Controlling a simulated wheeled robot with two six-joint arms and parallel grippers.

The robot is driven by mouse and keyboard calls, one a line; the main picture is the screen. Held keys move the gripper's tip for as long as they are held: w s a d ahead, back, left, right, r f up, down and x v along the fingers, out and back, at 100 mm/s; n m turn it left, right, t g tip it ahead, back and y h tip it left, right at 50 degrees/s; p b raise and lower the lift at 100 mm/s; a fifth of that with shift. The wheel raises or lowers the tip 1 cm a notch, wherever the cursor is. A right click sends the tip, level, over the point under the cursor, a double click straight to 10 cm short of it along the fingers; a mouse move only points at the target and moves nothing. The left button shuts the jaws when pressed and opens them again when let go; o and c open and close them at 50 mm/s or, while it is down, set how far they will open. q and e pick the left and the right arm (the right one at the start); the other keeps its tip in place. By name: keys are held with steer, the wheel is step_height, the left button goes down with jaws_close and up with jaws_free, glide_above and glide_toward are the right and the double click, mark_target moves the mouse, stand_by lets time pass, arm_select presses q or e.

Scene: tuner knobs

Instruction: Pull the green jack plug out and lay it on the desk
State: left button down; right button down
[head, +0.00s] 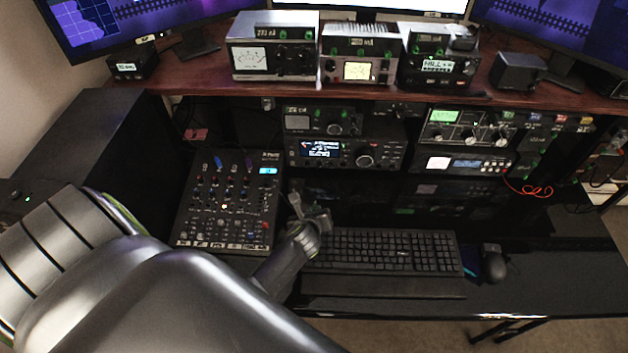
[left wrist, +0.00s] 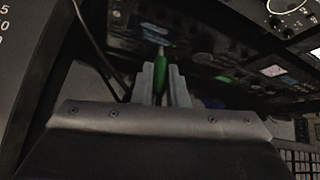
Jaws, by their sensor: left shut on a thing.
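The green jack plug (left wrist: 159,76) is between the two grey fingers of my left gripper (left wrist: 162,84) in the left wrist view. The fingers are shut on its green body, and a pale metal-looking tip sticks out beyond them. I cannot tell for certain whether the tip touches anything. In the head view my left gripper (head: 312,212) is between the mixer and the keyboard, in front of the radio stack; the plug cannot be made out there. The black desk (head: 560,285) stretches to the right. My right gripper is not in view.
A mixer (head: 228,200) with knobs stands left of my left gripper. A keyboard (head: 385,250) and a mouse (head: 493,264) lie to its right. Radios (head: 340,152) stand behind, under a wooden shelf (head: 205,75). The desk's right front is clear.

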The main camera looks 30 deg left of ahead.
arm_select(q)
steer(key=shift+f+b, duration=0.5)
steer(key=shift+f, duration=0.3)
steer(key=shift+s+f, duration=0.15)
steer(key=shift+f, duration=0.05)
steer(key=c, duration=1.4)
jaws_free()
steer(key=shift+d+f, duration=0.1)
steer(key=shift+d, duration=0.05)
steer(key=shift+s, duration=0.1)
steer(key=shift+f, duration=0.1)
steer(key=shift+a+r+p, duration=0.3)
steer(key=shift+r+p, duration=0.6)
steer(key=shift+p, duration=0.05)
steer(key=shift+w+d+r+p, duration=0.15)
steer(key=shift+w+r+p, duration=0.05)
steer(key=shift+r+p, duration=0.65)
